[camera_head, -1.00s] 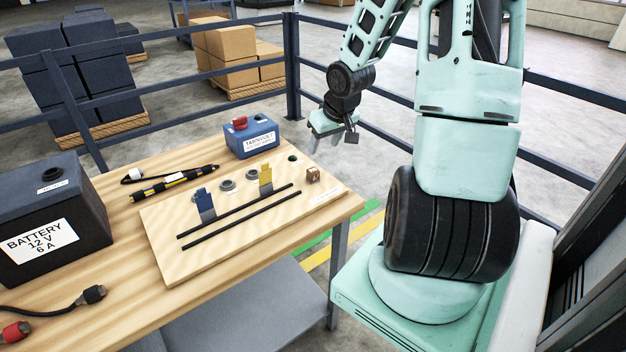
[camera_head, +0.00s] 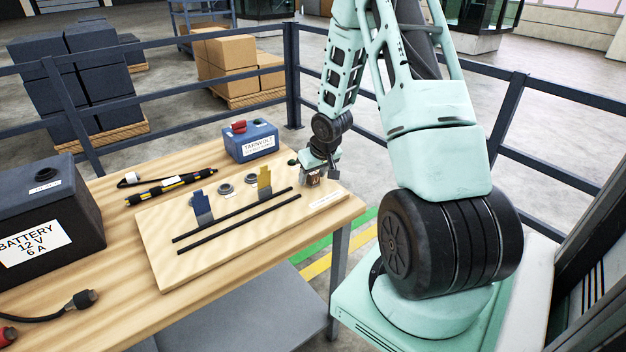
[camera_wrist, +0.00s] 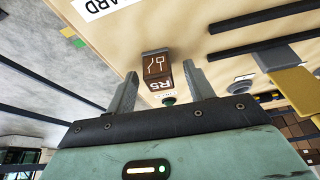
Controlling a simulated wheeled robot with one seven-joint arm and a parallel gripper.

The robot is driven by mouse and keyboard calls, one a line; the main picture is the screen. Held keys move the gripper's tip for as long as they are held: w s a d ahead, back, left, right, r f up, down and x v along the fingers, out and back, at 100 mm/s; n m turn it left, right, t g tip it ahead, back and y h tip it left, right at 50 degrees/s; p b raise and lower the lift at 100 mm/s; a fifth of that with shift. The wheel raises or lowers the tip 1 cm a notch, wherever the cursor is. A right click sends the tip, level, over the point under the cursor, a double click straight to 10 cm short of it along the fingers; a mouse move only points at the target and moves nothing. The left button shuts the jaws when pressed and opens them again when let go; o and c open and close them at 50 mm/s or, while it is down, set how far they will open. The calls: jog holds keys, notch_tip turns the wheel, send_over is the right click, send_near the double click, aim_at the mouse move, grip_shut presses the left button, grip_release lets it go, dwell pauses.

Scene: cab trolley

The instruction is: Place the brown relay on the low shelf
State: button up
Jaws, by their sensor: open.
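The brown relay (camera_wrist: 156,70), marked R5 with a switch symbol, sits on the wooden board. In the head view the relay (camera_head: 313,178) is at the board's far right corner, partly covered by my gripper. My gripper (camera_head: 312,172) is low over that corner. In the wrist view my gripper (camera_wrist: 158,85) is open, with one finger on each side of the relay and gaps between. I cannot tell whether the fingers reach down around it. The low shelf (camera_head: 240,312) is the grey panel under the table, bare where it shows.
The board (camera_head: 165,265) carries two black rails (camera_head: 240,222), a blue fuse (camera_head: 201,206) and a yellow one (camera_head: 264,183). A blue box (camera_head: 250,142) stands behind it. A battery (camera_head: 45,210) is at the left. A table leg (camera_head: 340,265) stands beside the shelf.

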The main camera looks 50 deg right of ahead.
jog(key=shift+f, duration=0.15)
jog(key=c, duration=1.1)
jog(key=shift+c, duration=0.2)
